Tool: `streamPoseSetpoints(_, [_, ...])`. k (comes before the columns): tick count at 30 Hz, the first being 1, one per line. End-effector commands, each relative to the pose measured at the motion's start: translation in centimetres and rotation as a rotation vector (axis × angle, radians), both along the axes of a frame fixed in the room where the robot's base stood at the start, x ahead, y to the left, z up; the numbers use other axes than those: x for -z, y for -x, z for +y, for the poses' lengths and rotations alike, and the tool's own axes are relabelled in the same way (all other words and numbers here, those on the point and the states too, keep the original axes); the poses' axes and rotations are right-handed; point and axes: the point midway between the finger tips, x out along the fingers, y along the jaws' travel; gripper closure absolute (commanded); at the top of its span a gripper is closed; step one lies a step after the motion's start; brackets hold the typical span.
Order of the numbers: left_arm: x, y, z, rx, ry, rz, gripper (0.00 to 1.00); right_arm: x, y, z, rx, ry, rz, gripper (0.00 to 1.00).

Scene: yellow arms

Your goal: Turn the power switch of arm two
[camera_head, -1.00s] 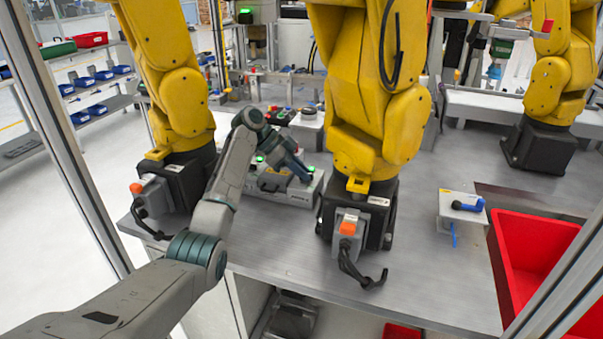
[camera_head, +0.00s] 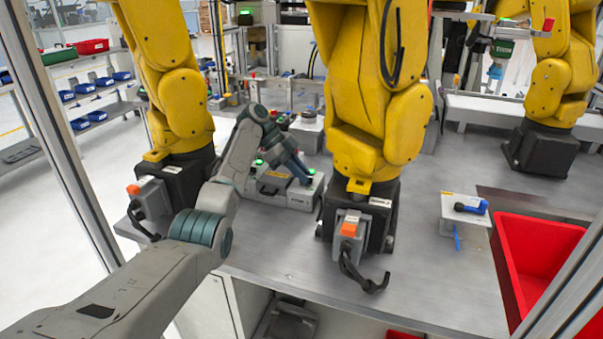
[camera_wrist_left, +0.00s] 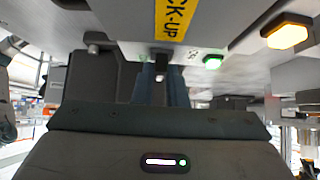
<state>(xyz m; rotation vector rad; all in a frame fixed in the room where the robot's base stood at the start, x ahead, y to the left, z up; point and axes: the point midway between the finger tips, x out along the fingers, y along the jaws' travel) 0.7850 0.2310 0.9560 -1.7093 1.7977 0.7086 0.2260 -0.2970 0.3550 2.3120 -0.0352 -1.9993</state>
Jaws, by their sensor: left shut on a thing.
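A grey controller box (camera_head: 272,188) with small green lights stands on the table between the left and middle yellow arms. My left gripper (camera_head: 304,174) reaches down to the right part of this box. In the left wrist view, my blue-grey fingers (camera_wrist_left: 160,88) are closed around a small black switch (camera_wrist_left: 162,60) on the box's panel. The switch's exact angle is hard to see. My right gripper is in neither view.
The left yellow arm (camera_head: 180,105) and middle yellow arm (camera_head: 368,110) stand close on either side of the box. Grey units with orange-red knobs (camera_head: 348,230) sit at their bases. A red bin (camera_head: 540,255) is at the right. The table's front middle is clear.

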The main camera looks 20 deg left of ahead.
Motion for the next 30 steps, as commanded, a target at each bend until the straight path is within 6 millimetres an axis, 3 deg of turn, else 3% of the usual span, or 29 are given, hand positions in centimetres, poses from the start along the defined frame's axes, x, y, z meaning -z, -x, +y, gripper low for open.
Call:
streamPoseSetpoints(1, [-0.1, 0.0, 0.0, 0.000, -0.001, -0.001, 0.86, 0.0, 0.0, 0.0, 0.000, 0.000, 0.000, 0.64])
streamPoseSetpoints(4, [-0.1, 0.0, 0.0, 0.000, -0.001, -0.001, 0.67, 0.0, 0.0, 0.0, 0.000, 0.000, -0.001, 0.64])
streamPoseSetpoints(15, [-0.4, 0.0, 0.0, -0.001, 0.000, -0.001, 0.66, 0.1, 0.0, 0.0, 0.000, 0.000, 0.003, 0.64])
streamPoseSetpoints(24, [-3.7, 0.0, 0.0, -0.001, 0.000, -0.004, 0.66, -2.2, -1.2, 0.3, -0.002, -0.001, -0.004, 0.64])
streamPoseSetpoints(30, [-3.8, 1.1, -0.3, -0.001, -0.001, -0.001, 0.66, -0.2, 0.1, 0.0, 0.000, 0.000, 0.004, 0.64])
